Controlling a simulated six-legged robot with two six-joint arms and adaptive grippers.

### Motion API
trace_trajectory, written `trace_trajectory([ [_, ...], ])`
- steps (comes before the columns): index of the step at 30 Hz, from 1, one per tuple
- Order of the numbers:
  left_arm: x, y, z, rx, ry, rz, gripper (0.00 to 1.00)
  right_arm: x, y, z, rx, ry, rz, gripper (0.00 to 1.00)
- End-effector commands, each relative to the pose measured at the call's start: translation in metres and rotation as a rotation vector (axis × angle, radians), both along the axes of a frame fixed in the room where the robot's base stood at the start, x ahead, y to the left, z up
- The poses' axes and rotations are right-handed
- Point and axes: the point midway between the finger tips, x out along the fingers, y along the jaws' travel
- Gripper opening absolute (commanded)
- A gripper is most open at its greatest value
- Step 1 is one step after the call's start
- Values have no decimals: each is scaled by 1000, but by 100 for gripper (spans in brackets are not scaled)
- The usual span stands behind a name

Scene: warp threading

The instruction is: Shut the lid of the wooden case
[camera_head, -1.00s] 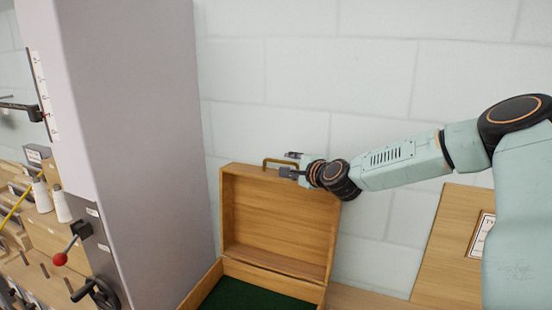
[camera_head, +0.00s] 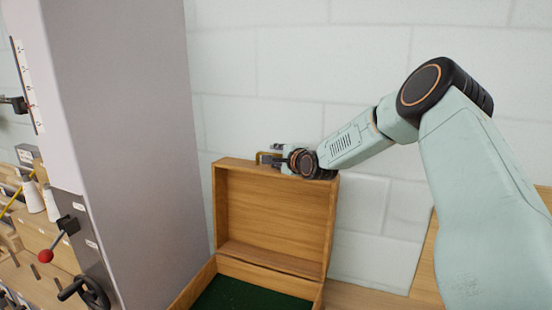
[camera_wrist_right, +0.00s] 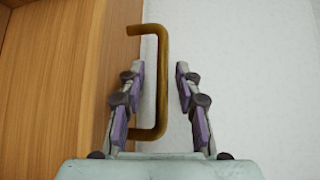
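The wooden case (camera_head: 264,271) stands open against the wall, with a green lining (camera_head: 250,296) inside. Its lid (camera_head: 270,215) is upright, and a brass handle (camera_head: 262,156) sits on the lid's top edge. My right gripper (camera_head: 270,157) is at the handle. In the right wrist view, the gripper (camera_wrist_right: 158,85) is open, with the handle (camera_wrist_right: 162,80) between its fingers, nearer the left finger. The lid's wood (camera_wrist_right: 60,70) fills the left of that view. I cannot tell whether a finger touches the handle. My left gripper is not in view.
A tall grey column (camera_head: 125,130) stands close to the left of the case. A red-knobbed lever (camera_head: 46,256), a black handwheel (camera_head: 85,292) and white cones (camera_head: 32,195) are at the far left. A pale block wall (camera_head: 300,60) is behind the lid.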

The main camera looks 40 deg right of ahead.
Motion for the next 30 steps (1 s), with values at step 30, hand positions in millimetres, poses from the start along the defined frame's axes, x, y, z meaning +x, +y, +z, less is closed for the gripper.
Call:
trace_trajectory([
  [30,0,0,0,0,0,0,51,2,1,0,-1,0,2,0],
])
